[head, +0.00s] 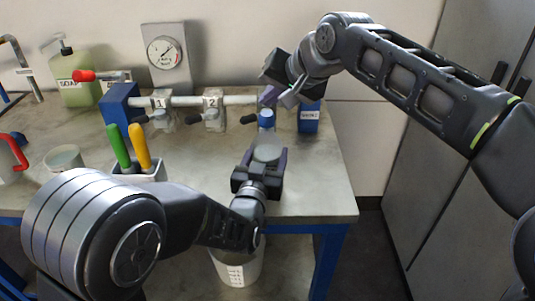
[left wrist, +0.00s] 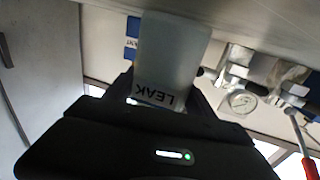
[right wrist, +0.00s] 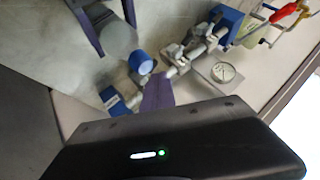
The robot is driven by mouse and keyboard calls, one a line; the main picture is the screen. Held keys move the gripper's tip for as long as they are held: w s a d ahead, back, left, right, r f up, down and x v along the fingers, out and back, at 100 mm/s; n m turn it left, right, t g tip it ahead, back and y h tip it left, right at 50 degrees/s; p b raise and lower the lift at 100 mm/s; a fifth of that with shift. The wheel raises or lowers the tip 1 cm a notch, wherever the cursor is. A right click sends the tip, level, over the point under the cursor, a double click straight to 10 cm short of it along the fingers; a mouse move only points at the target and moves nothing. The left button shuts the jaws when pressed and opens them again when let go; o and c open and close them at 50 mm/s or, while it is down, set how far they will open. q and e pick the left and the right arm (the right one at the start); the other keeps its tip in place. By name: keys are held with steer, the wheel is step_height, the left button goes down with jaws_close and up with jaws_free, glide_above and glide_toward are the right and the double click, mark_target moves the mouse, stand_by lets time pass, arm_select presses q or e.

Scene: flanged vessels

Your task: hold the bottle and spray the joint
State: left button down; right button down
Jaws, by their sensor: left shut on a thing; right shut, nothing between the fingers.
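The bottle (head: 267,153) is a pale grey cylinder, seen from above in the head view. My left gripper (head: 262,165) is shut around it near the bench's front right. The left wrist view shows the translucent bottle (left wrist: 172,50) with a LEAK label. A blue cap-like piece (head: 266,119) shows just beyond it; whether they connect is unclear. The pipe (head: 185,101) runs behind, with joints labelled 1 (head: 161,105) and 2 (head: 213,103). My right gripper (head: 272,97) is shut and empty at the pipe's right end, beyond the blue piece. It partly hides that end.
Blue posts stand at the pipe's left end (head: 119,104) and right end (head: 309,118). A gauge (head: 165,53) stands behind. Green and yellow handles (head: 139,148) rise from a holder. A white bucket (head: 238,265) is below the bench.

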mark_target(269, 116)
stand_by(0.3)
arm_select(q)
steer(key=shift+f, duration=0.1)
arm_select(e)
step_height(269, 116, up, 5)
steer(key=shift+w+f, duration=0.1)
steer(key=shift+w, duration=0.05)
